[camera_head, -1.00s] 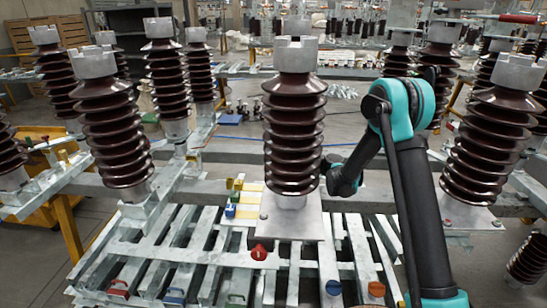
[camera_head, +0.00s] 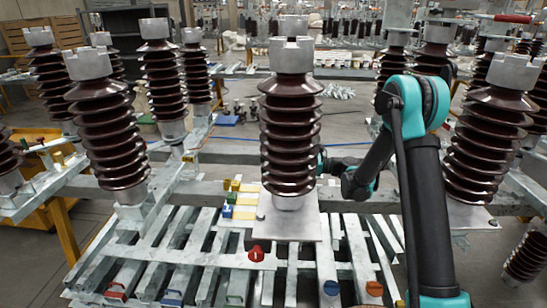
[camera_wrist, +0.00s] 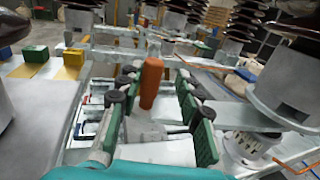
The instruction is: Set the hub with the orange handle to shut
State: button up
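In the wrist view an orange handle (camera_wrist: 151,82) stands upright above a pale metal base. My gripper (camera_wrist: 152,108) is open, with a green-padded finger on each side of the handle in the picture. I see a gap on both sides and no contact; how deep the handle sits between the fingers I cannot tell. In the head view my gripper's end and this handle are hidden behind the middle brown insulator (camera_head: 290,130). A separate low orange knob (camera_head: 374,288) sits on the front slats in the head view.
Brown insulators stand on both sides, including one at right (camera_head: 482,140). Red (camera_head: 256,254) and blue (camera_head: 332,288) knobs sit on the slatted metal frame. Green (camera_wrist: 36,54) and yellow blocks lie left of my gripper. A pale insulator base (camera_wrist: 290,85) is close at right.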

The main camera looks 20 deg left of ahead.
jog(key=shift+d, duration=2.75)
jog(key=shift+d, duration=0.1)
jog(key=shift+c, duration=0.8)
jog(key=d+g, duration=0.1)
jog(key=d, duration=0.2)
jog(key=w+d+n+g, duration=0.1)
jog(key=d, duration=0.3)
jog(key=d+g, duration=0.1)
jog(key=d, duration=0.3)
jog(key=shift+w+f+n, duration=0.15)
jog(key=shift+f+n, duration=0.2)
jog(key=shift+n, duration=0.05)
grip_shut()
jog(key=s+a, duration=0.1)
jog(key=a, duration=1.2)
jog(key=shift+s+a, duration=0.2)
jog(key=shift+s, duration=0.2)
